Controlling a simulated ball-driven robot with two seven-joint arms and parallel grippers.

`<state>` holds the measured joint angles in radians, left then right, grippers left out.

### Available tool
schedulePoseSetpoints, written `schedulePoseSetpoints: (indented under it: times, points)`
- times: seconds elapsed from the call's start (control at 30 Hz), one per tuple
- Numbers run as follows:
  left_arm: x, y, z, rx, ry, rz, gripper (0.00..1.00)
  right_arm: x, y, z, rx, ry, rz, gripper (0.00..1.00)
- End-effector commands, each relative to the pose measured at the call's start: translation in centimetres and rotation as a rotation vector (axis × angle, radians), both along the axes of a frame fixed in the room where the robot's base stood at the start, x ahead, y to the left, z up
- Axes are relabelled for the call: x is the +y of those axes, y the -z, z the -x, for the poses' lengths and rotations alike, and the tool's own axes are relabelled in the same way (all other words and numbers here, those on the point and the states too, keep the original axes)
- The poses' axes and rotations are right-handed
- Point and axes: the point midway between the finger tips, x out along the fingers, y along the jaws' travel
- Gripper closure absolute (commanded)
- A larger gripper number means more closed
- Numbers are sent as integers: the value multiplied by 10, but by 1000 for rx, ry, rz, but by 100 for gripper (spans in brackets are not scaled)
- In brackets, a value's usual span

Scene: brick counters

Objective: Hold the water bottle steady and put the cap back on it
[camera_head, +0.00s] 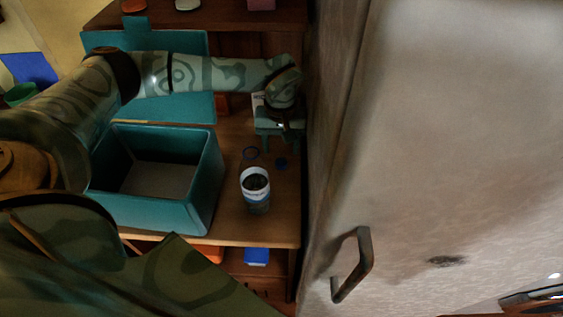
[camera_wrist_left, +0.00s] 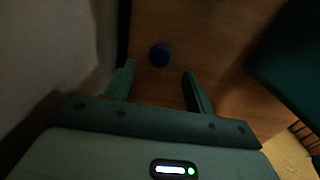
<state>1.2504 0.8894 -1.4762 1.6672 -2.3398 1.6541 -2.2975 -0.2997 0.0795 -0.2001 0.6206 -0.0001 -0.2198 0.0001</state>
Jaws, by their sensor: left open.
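The water bottle (camera_head: 257,199) stands upright on the wooden counter, with a white-and-blue band around its upper part and a dark open top. A small blue cap (camera_head: 281,163) lies on the counter, just behind and to the right of the bottle. My left gripper (camera_head: 279,141) is above the counter behind the cap, pointing down. In the left wrist view the cap (camera_wrist_left: 160,55) shows beyond the open, empty fingers (camera_wrist_left: 159,72), roughly in line with the gap between them and apart from both. My right gripper is not in view.
An open teal box (camera_head: 208,185) stands left of the bottle. A large pale door (camera_head: 450,130) with a handle (camera_head: 356,266) closes off the right. A blue item (camera_head: 256,256) sits on a lower shelf.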

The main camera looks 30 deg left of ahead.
Motion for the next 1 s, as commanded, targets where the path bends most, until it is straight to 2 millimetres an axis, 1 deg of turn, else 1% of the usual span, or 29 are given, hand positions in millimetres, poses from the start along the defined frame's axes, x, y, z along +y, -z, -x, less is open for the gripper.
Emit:
schedulePoseSetpoints:
  times: [0.1,0.17,0.4,0.5,0.87,0.9,0.97,1.0]
  points:
    - [0,1,0,0,0,0,46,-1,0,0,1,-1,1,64]
    - [0,5,0,1,0,0,46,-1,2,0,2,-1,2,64]
    - [-1,42,0,4,1,0,46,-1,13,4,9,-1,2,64]
    - [-1,51,0,1,1,0,46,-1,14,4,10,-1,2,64]
    - [0,52,-1,0,1,0,46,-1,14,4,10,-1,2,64]
    - [0,52,-1,0,1,0,49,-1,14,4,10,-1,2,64]
    - [0,52,-1,0,1,0,65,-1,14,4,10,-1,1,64]
    - [0,52,-1,0,1,0,76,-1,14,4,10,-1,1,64]
